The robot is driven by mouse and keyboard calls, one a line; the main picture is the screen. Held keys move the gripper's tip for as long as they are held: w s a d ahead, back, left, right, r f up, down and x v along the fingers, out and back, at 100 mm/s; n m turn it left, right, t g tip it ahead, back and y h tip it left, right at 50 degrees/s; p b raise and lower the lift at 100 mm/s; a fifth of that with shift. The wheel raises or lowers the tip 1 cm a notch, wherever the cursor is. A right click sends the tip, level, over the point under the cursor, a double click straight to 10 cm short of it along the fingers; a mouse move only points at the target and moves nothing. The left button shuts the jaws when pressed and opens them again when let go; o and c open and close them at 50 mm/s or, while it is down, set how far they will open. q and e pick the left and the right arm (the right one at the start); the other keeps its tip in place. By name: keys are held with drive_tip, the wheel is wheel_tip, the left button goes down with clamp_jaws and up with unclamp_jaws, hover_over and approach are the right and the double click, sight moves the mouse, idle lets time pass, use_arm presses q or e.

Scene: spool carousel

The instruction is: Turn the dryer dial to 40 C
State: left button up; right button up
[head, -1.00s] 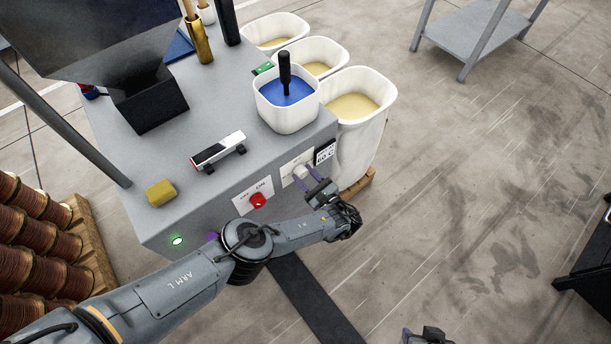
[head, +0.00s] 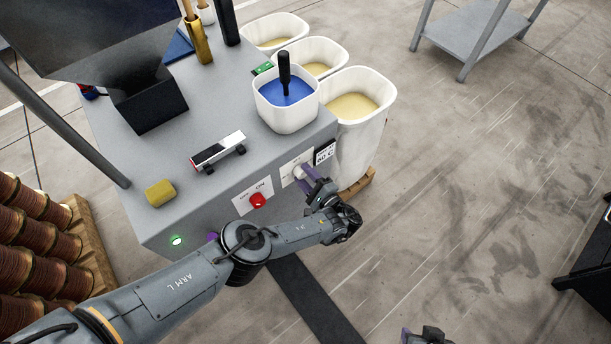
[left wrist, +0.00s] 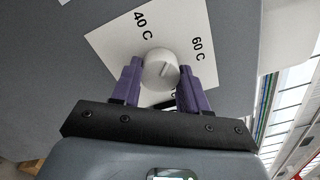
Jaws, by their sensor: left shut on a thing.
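The dryer dial is a round white knob (left wrist: 160,68) on a white plate (left wrist: 112,43) on the front of the grey dryer cabinet. In the left wrist view, "40 C" is printed at the upper left of the plate and "60 C" at the upper right. A short dark line on the knob points up and slightly right, between those two labels. My left gripper (head: 306,176) is shut on the knob, with one purple finger on each side. The lower part of the plate is hidden by the gripper. My right gripper (head: 426,335) shows only partly at the bottom edge.
A red switch (head: 257,200) sits on the panel left of the dial, and a small dark display (head: 325,152) right of it. White bins (head: 385,85) of pale granules stand behind. A white tub (head: 290,113) stands on the cabinet top.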

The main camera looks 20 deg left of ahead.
use_arm(q)
drive_tip(key=n, duration=0.4)
drive_tip(key=shift+n, duration=2.3)
drive_tip(key=o, duration=1.1)
drive_tip(key=shift+c, duration=0.2)
drive_tip(key=v, duration=1)
drive_tip(key=shift+s+d, duration=0.25)
drive_tip(key=shift+d, duration=0.05)
